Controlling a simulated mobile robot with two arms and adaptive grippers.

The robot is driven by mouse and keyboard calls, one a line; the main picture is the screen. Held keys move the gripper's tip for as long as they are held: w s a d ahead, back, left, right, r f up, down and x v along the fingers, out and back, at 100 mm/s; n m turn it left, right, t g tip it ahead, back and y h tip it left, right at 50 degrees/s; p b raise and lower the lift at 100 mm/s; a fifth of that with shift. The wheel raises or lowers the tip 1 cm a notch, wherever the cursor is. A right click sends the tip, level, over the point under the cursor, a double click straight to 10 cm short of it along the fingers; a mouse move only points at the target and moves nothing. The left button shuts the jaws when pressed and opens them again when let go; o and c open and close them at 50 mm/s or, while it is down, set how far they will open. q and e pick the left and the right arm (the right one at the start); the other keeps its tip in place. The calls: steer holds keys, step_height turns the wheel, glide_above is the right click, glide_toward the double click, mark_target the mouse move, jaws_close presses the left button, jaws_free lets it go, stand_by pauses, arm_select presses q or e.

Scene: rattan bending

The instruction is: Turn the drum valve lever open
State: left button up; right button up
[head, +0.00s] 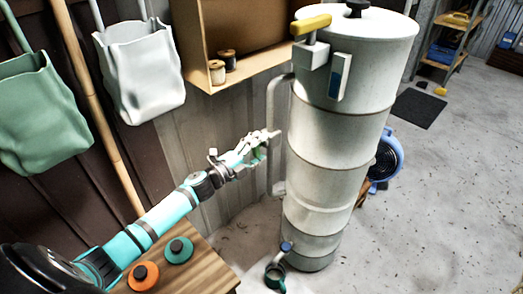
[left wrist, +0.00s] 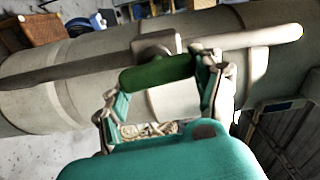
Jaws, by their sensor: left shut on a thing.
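The tall pale drum (head: 335,165) stands upright right of centre, with a thin pale pipe (head: 279,110) down its left side. My left gripper (head: 258,150) is beside this pipe, at about the drum's mid-height. In the left wrist view its two fingers are shut on a dark green handle (left wrist: 158,72), which looks like the valve lever. The handle lies across between the fingertips, next to a round fitting on the pipe (left wrist: 240,38). In the head view the fingers mostly hide it.
A yellow handle (head: 311,24) sits at the drum's top. A wooden shelf (head: 250,73) holds spools behind. A wooden bench (head: 200,262) is below my left arm. Floor to the right is mostly clear.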

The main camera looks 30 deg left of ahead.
arm_select(q)
steer(key=shift+a+m, duration=0.1)
steer(key=shift+m, duration=0.5)
steer(key=shift+w+r, duration=0.1)
steer(key=shift+r, duration=0.05)
steer(key=o, duration=1.2)
steer(key=shift+a, duration=0.1)
steer(key=shift+s, duration=0.2)
steer(key=shift+s, duration=0.25)
steer(key=v, duration=1.1)
steer(key=shift+s+r, duration=0.1)
steer(key=shift+s, duration=0.15)
